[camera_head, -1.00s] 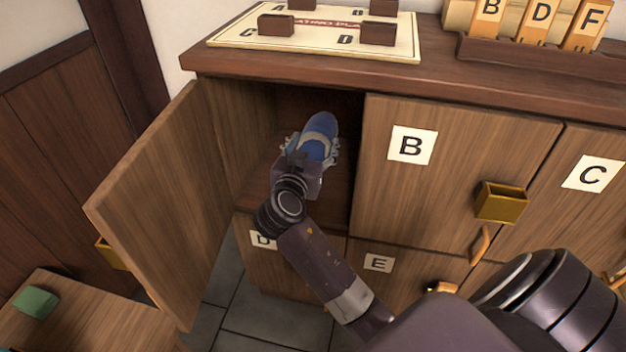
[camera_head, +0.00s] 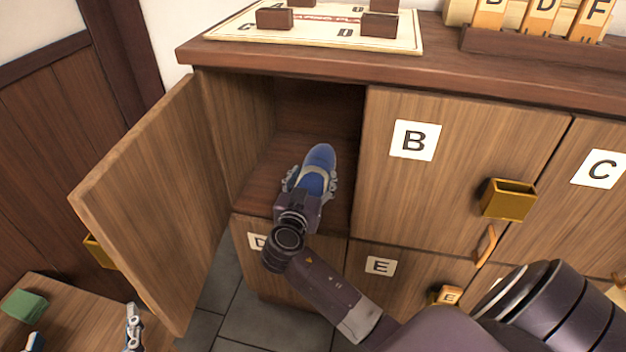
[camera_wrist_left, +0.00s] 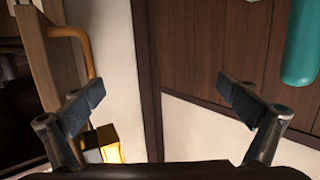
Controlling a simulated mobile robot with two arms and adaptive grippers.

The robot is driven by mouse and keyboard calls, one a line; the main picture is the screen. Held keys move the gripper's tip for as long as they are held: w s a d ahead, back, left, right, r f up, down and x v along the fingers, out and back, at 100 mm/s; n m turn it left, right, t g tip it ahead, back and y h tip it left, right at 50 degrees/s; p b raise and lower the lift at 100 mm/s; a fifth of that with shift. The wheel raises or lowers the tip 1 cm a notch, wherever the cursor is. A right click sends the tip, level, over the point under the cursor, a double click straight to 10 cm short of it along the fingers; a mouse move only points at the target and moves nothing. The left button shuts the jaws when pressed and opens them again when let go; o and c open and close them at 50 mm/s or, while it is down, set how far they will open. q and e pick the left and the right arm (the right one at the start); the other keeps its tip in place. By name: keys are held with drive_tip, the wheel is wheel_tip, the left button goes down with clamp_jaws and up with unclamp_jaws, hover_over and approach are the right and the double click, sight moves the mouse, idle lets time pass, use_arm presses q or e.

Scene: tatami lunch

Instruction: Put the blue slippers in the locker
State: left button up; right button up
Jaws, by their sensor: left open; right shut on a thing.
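A blue slipper (camera_head: 320,158) with a pale band is held in my right gripper (camera_head: 311,188), its toe pointing into the open locker compartment (camera_head: 265,165). The gripper is shut on it at the compartment's mouth, above the floor panel; I cannot tell whether the slipper touches the floor. Whether a second slipper is under it is hidden. The compartment's door (camera_head: 155,200) stands swung open to the left. My left gripper (camera_head: 83,325) is open and empty at the bottom left, its fingers wide apart; they also show in the left wrist view (camera_wrist_left: 160,100).
Closed doors B (camera_head: 450,180) and C (camera_head: 585,200) lie to the right, with D and E below. A brass box (camera_head: 508,199) juts from door B. A green block (camera_head: 25,305) lies on a wooden surface (camera_head: 75,315) at the bottom left. A board (camera_head: 340,38) lies on the locker top.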

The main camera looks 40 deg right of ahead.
drive_tip(key=o, duration=1.2)
drive_tip(key=shift+f, duration=0.1)
use_arm(q)
drive_tip(key=shift+r, duration=0.2)
use_arm(e)
drive_tip(key=shift+o, duration=0.2)
drive_tip(key=shift+s+a, duration=0.3)
drive_tip(key=shift+a, duration=0.15)
use_arm(q)
drive_tip(key=s+a+f+g+y+p, duration=0.1)
drive_tip(key=s+f+g, duration=0.2)
drive_tip(key=f, duration=0.4)
drive_tip(key=shift+a+g, duration=0.3)
drive_tip(key=shift+a, duration=0.05)
use_arm(e)
drive_tip(key=v, duration=1.1)
use_arm(q)
drive_tip(key=shift+s, duration=0.15)
use_arm(e)
drive_tip(key=shift+s, duration=0.15)
